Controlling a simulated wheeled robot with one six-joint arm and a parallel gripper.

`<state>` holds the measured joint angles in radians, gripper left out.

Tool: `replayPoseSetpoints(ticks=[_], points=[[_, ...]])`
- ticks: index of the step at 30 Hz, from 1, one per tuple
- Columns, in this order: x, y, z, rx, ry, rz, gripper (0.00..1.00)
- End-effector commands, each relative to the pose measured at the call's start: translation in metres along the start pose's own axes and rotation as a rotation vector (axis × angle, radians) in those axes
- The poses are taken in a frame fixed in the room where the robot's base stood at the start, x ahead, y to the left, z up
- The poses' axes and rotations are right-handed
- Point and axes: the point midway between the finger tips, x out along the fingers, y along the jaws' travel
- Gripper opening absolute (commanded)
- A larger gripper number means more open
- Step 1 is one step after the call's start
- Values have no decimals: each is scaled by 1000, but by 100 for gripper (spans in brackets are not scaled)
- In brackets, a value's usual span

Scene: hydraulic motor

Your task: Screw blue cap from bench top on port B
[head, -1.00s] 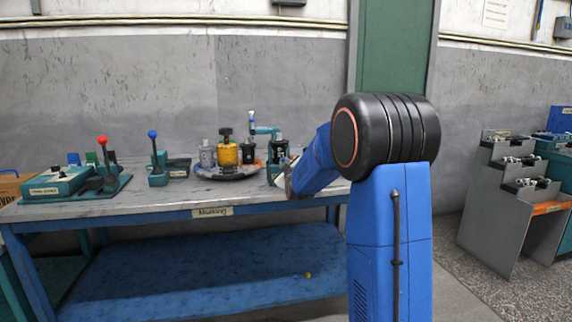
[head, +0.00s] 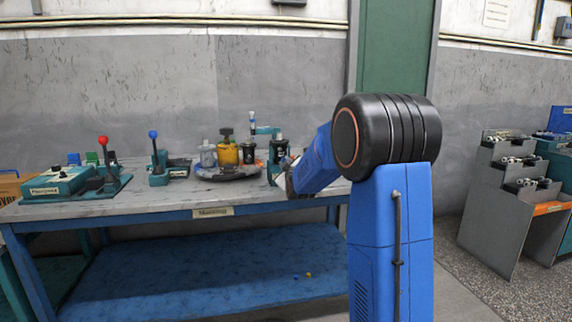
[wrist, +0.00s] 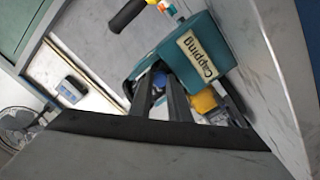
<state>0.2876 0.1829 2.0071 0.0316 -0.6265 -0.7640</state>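My gripper shows in the wrist view (wrist: 160,80) as two dark fingers with a gap between them. A small blue piece (wrist: 158,72) shows at or just beyond the fingertips, in front of a teal block labelled "Capping" (wrist: 192,52). I cannot tell whether the fingers touch it. In the head view my arm hides the gripper at the bench's right end, beside a teal stand with a dark body (head: 279,152). Port B and its marking cannot be made out.
The bench (head: 130,208) carries a round tray (head: 225,175) with a clear container (head: 207,155) and a yellow one (head: 227,154), plus lever units (head: 157,165) to the left. A tiny yellow piece (head: 308,274) lies on the blue lower shelf (head: 200,280). A grey stepped rack (head: 500,205) stands right.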

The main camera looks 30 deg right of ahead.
Motion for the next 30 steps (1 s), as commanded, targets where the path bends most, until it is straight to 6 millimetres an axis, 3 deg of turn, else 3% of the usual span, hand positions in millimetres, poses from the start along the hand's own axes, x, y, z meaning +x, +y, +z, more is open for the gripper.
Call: replayPoseSetpoints(ticks=[1,21,30], points=[[-1,-13,7,-3,-14,-22,27],[-32,-4,4,-1,-6,-9,27],[-35,-3,4,-1,-5,-7,27]])
